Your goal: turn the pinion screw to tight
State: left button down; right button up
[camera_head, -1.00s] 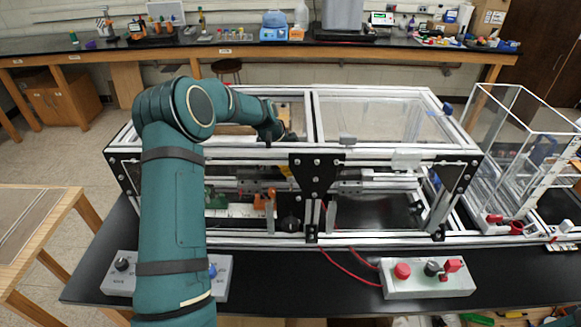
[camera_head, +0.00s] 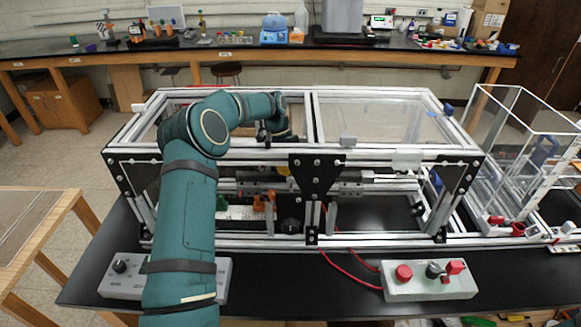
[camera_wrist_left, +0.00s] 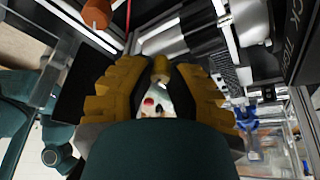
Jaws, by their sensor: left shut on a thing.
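My left arm reaches over the front rail into the left bay of the extrusion frame (camera_head: 230,155). In the left wrist view, the yellow ridged fingers of my left gripper (camera_wrist_left: 160,80) are closed around a small brass-coloured piece, which looks like the pinion screw (camera_wrist_left: 161,66). Its upper end shows between the fingertips; the rest is hidden. In the head view only a trace of yellow finger (camera_head: 283,170) shows behind the front rail, and the screw is hidden. A dark plate with partly cut-off lettering ending in "TIGHT" (camera_wrist_left: 292,45) stands at the right of the wrist view.
An orange part (camera_head: 263,203) sits inside the frame near the gripper. A black bracket (camera_head: 315,175) stands at mid-front. Control boxes (camera_head: 430,288) with knobs and a red button lie in front. Clear enclosures (camera_head: 525,140) stand at the right. Red tubing (camera_head: 345,266) crosses the bench.

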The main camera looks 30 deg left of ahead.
pick_arm(q)
jog(key=shift+m, duration=0.7)
jog(key=shift+g, duration=0.3)
jog(key=c, duration=0.8)
grip_release()
jog(key=shift+c, duration=0.2)
jog(key=v, duration=1.2)
jog(key=shift+d, duration=0.1)
